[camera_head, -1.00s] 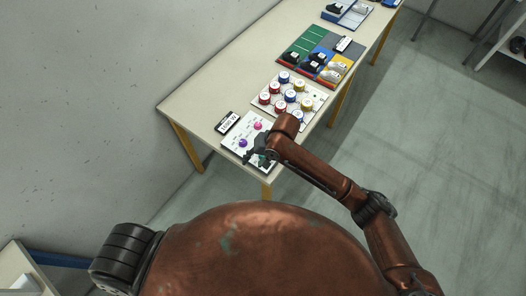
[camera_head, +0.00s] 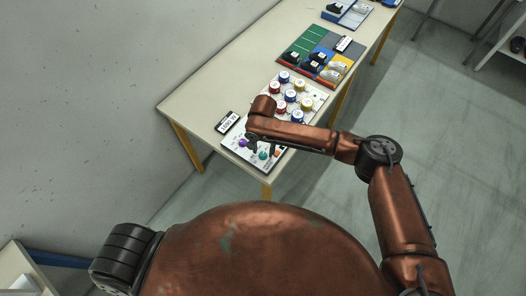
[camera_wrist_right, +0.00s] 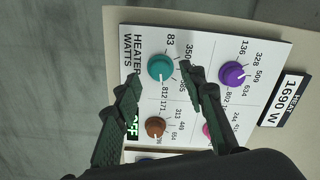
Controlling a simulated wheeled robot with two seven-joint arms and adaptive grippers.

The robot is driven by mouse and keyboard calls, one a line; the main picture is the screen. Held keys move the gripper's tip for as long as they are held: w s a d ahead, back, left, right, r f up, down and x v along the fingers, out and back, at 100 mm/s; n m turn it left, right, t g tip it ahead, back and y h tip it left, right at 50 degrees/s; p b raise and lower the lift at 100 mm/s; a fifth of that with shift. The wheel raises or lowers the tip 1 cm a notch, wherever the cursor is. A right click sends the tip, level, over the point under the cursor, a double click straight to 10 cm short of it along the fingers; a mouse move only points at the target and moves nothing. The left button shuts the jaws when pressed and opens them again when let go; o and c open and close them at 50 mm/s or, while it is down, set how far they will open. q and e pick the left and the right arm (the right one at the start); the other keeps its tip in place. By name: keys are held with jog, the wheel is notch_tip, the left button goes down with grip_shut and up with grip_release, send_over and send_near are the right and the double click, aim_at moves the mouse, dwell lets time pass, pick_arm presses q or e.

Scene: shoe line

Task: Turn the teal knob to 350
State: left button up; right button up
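The teal knob (camera_wrist_right: 160,67) sits on a white panel marked HEATER WATTS, with printed numbers around it including 83, 350 and 812. A small white mark on the knob faces the 812 side. The knob (camera_head: 263,155) also shows in the head view, just below my right gripper (camera_head: 262,143). In the right wrist view that gripper (camera_wrist_right: 160,80) is open, its two dark fingertips on either side of the knob's image with gaps. I cannot tell its height above the panel. My left gripper is not in view.
A purple knob (camera_wrist_right: 232,74), a brown knob (camera_wrist_right: 155,127) and a partly hidden pink knob (camera_wrist_right: 208,131) share the panel. A display (camera_wrist_right: 284,99) reads 1690 W. Red, blue and yellow round pieces (camera_head: 290,95) stand on a board behind. The table's left part is clear.

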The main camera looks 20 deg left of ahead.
jog(key=shift+f, duration=0.9)
jog(key=shift+c, duration=0.2)
grip_shut()
